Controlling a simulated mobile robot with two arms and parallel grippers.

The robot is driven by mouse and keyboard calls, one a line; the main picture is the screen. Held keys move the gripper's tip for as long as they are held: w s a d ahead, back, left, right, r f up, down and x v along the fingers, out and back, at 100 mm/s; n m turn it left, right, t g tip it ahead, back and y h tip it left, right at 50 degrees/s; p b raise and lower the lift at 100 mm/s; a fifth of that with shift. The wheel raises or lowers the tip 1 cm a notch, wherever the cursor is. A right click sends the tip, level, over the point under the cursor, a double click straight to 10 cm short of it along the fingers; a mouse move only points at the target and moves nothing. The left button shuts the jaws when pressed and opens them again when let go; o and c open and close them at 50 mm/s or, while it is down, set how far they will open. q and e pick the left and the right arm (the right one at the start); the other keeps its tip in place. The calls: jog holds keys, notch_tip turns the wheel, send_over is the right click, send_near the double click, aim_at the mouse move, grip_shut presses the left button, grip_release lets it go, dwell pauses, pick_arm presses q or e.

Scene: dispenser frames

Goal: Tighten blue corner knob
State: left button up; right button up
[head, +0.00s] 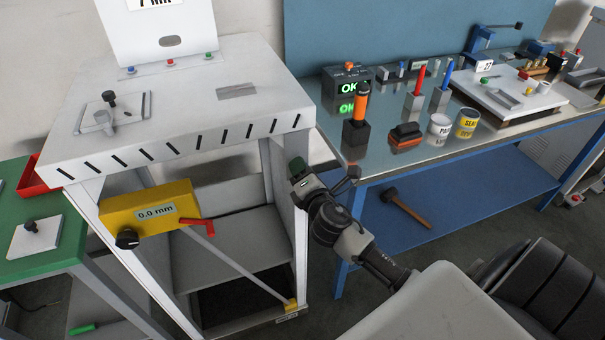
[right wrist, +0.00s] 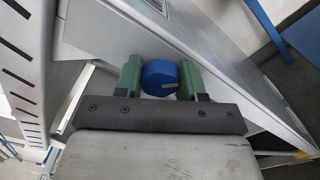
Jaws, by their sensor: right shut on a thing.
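The blue knob (right wrist: 160,77) shows in the right wrist view, between the two green fingers of my right gripper (right wrist: 160,80). The gripper is shut on it, at a grey metal surface of the frame. A small pale mark shows on the knob's face. In the head view my right gripper (head: 298,170) is at the right front leg of the white dispenser frame (head: 215,95), below its top. The knob is hidden there. My left gripper is in neither view.
A yellow box reading 0.0 mm (head: 150,207), with a black knob and red lever, hangs on the frame's front. A green table (head: 60,225) stands left.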

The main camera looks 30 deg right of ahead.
jog(key=m, duration=0.4)
jog(key=shift+m+b, duration=0.3)
jog(key=shift+b, duration=0.05)
jog(key=m, duration=0.4)
jog(key=shift+m, duration=0.3)
jog(key=o, duration=0.9)
jog(key=shift+o, duration=0.2)
jog(key=b+v, duration=0.2)
jog(key=v, duration=0.8)
jog(key=shift+s, duration=0.4)
